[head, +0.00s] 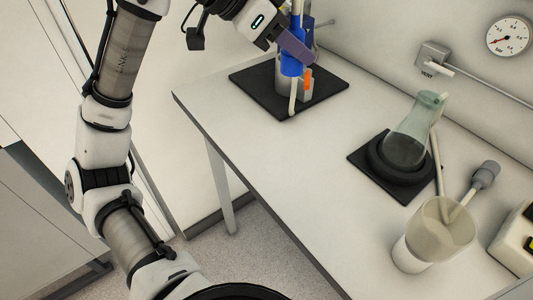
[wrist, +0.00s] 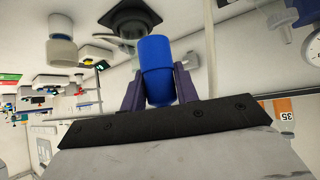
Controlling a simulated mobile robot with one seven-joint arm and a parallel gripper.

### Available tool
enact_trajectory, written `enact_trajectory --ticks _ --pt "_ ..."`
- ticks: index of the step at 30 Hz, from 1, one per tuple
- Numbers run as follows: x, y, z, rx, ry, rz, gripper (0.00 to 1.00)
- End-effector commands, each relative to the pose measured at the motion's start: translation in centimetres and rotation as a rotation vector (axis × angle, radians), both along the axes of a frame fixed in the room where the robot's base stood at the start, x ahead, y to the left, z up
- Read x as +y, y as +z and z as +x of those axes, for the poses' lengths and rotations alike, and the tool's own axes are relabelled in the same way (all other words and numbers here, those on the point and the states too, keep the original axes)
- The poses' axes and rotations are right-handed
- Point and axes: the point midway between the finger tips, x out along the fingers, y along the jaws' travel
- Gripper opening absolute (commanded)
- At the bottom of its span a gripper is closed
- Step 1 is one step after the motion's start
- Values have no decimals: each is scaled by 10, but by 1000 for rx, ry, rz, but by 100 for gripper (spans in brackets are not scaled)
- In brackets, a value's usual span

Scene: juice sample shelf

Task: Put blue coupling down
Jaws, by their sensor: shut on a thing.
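My gripper (head: 294,48) is at the top of the head view, above a black mat at the far end of the bench. It is shut on the blue coupling (head: 291,64), a smooth cylinder. In the wrist view the coupling (wrist: 155,68) sits between the two purple fingers of my gripper (wrist: 157,83). In the head view a pale rod (head: 293,97) shows directly below the coupling; I cannot tell whether they touch. A grey body and an orange part (head: 308,78) stand close by, partly hidden by my gripper.
The black mat (head: 249,78) lies under this group. A glass flask (head: 407,139) stands in a black ring on another mat (head: 364,159). A cloudy cup (head: 444,231) is nearer, at the right. A vent valve and gauge (head: 509,37) are on the wall. The bench middle is clear.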

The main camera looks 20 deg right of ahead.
Motion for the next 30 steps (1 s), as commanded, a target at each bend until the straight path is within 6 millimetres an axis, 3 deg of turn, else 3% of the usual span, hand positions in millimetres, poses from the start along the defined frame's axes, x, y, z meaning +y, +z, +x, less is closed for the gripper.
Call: enact_trajectory --ticks 16,30 --pt "1 -132 -2 5 0 -3 0" --pt "0 -189 -1 3 0 -3 0"
